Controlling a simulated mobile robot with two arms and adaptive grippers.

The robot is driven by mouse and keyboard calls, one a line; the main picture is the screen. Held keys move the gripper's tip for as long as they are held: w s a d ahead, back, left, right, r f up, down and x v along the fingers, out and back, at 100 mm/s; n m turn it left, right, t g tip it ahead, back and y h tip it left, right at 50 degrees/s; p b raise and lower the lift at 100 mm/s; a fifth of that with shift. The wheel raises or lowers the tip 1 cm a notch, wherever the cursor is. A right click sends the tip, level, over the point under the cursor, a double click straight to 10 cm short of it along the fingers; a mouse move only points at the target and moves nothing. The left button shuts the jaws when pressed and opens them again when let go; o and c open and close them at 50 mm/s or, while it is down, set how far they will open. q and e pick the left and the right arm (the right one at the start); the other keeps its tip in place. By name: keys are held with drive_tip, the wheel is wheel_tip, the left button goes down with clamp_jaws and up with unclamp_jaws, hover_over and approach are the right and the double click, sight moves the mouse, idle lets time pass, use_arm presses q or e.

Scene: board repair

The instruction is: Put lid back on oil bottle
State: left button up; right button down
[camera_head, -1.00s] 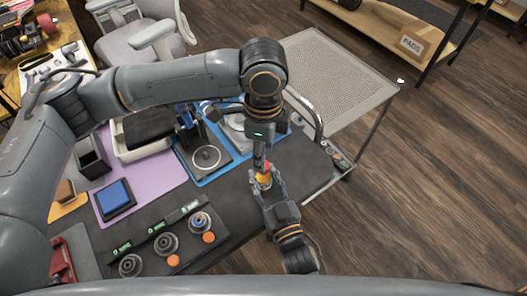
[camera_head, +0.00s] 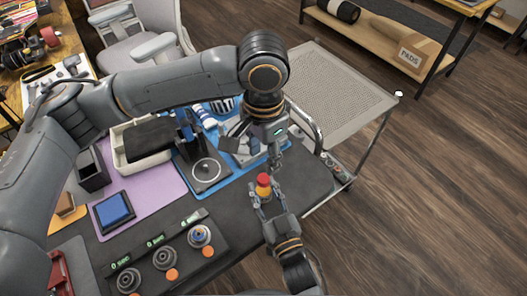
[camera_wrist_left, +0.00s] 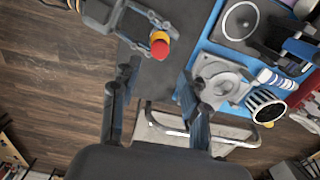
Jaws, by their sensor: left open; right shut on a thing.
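The oil bottle (camera_head: 263,192) is small and yellow and stands upright between the fingers of my right gripper (camera_head: 266,196), which is shut on it. A red lid (camera_head: 263,179) sits on top of the bottle. In the left wrist view the red lid (camera_wrist_left: 159,49) and a yellow part of the bottle (camera_wrist_left: 159,37) show at the top. My left gripper (camera_head: 258,150) is open and empty, above and behind the bottle and apart from it. Its two spread fingers also show in the left wrist view (camera_wrist_left: 162,90). Most of the bottle's lower body is hidden by the right gripper.
The dark workbench (camera_head: 230,205) holds a blue mat (camera_head: 218,177) with tools behind the bottle. A purple mat (camera_head: 155,185) lies left, and a row of dials (camera_head: 165,257) stands at front left. A mesh-topped table (camera_head: 335,90) is behind right. Bench around the bottle is clear.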

sight(263, 178)
use_arm(q)
drive_tip(key=shift+f, duration=4)
clamp_jaws()
drive_tip(key=shift+o, duration=0.7)
unclamp_jaws()
